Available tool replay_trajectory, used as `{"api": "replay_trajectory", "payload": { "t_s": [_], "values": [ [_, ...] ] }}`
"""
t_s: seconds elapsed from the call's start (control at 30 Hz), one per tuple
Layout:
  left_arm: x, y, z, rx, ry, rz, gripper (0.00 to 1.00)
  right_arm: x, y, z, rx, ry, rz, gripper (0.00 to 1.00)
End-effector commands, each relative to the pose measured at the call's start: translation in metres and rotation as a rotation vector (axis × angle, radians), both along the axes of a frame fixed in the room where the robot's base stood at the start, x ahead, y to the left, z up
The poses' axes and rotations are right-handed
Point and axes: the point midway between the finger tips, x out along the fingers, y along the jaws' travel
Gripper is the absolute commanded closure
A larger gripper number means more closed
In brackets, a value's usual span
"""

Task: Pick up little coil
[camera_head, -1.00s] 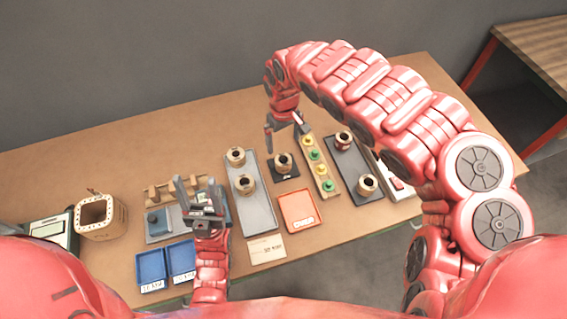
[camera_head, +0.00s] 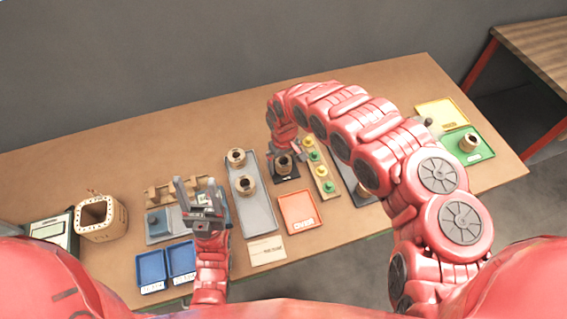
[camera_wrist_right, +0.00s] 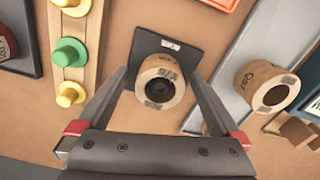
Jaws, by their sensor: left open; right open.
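A little coil (camera_head: 283,163), a tan ring with a dark centre, sits on a small black plate (camera_head: 291,178). In the right wrist view the coil (camera_wrist_right: 166,71) lies between the two fingers of my right gripper (camera_wrist_right: 160,85), which is open around it from above. Whether the fingers touch it cannot be told. My left gripper (camera_head: 198,192) is open and empty, above the wooden rack area at the left. Two more coils (camera_head: 237,156) (camera_head: 246,184) sit on a long grey tray (camera_head: 262,217).
A wooden strip with green and yellow pegs (camera_head: 320,170) stands close right of the black plate. An orange tray (camera_head: 298,212) and blue trays (camera_head: 151,268) lie in front. A green tray (camera_head: 483,153) with a coil is far right.

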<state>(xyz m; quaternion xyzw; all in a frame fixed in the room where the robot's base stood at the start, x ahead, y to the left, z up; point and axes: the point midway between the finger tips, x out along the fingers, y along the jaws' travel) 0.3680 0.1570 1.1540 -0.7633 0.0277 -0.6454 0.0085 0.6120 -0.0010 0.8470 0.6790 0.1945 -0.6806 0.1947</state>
Motion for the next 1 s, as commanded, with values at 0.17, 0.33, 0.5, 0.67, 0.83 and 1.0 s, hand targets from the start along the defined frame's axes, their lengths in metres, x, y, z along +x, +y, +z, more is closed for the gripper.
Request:
{"api": "replay_trajectory", "payload": {
  "t_s": [0.17,0.33,0.5,0.67,0.83,1.0],
  "values": [
    [0.0000,0.0000,-0.0001,0.000,0.000,0.000,0.38,0.0005,0.0002,0.0006,0.000,-0.001,0.000,0.05],
    [0.0000,0.0000,-0.0001,0.000,0.000,0.000,0.38,0.0006,0.0003,0.0008,0.001,-0.001,0.000,0.36],
    [0.0000,0.0000,-0.0001,0.000,0.000,0.000,0.38,0.0006,0.0003,0.0010,0.001,-0.001,0.000,0.67],
    [0.0001,0.0000,-0.0002,0.000,0.000,0.000,0.38,0.0007,0.0003,0.0010,0.001,-0.002,0.000,0.94],
    [0.0000,0.0000,-0.0001,0.000,0.000,0.000,0.38,0.0007,0.0003,0.0012,0.000,-0.002,0.000,0.94],
    [0.0000,0.0000,-0.0006,0.000,0.000,0.000,0.38,0.0015,0.0006,0.0050,0.001,-0.003,0.001,0.94]
  ]
}}
